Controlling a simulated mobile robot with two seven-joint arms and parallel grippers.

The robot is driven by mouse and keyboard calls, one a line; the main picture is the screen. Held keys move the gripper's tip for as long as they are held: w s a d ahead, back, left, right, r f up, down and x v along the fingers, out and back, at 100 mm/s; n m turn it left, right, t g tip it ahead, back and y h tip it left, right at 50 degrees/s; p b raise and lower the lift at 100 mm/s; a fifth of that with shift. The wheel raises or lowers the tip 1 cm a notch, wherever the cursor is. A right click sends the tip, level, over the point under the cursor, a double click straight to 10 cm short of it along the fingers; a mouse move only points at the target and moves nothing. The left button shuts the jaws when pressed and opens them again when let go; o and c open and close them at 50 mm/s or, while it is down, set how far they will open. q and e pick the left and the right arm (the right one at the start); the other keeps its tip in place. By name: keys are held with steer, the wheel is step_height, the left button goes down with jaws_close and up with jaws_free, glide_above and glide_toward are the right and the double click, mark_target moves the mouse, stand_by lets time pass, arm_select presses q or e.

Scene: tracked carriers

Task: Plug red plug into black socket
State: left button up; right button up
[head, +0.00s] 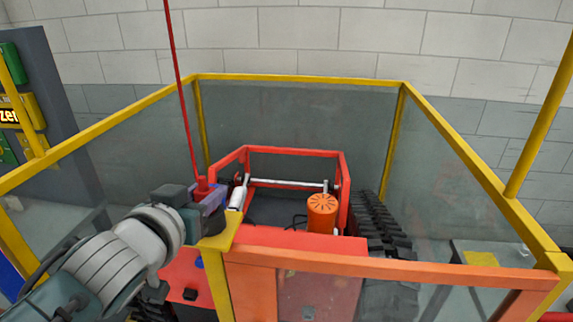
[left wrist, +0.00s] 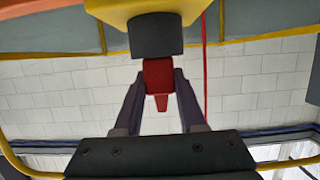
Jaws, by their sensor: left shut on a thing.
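The red plug (head: 203,187) is held in my left gripper (head: 212,197), with a red cable rising from it. In the left wrist view the red plug (left wrist: 158,78) sits between the two dark fingers of the left gripper (left wrist: 160,80), its narrow end pointing down in the picture. The black socket (left wrist: 156,36) is a dark round block on a yellow part, right above the plug in that view. Their outlines meet there; I cannot tell whether they touch or one is in front. I cannot make out the socket in the head view. My right gripper is not in view.
A yellow-framed fence with clear panels (head: 300,115) surrounds a red tracked carrier (head: 290,240) with an orange cylinder (head: 321,213) on it. A yellow corner of the frame (head: 221,237) is close beside my left gripper. The red cable (head: 178,75) hangs from above.

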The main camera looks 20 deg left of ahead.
arm_select(q)
jaws_close()
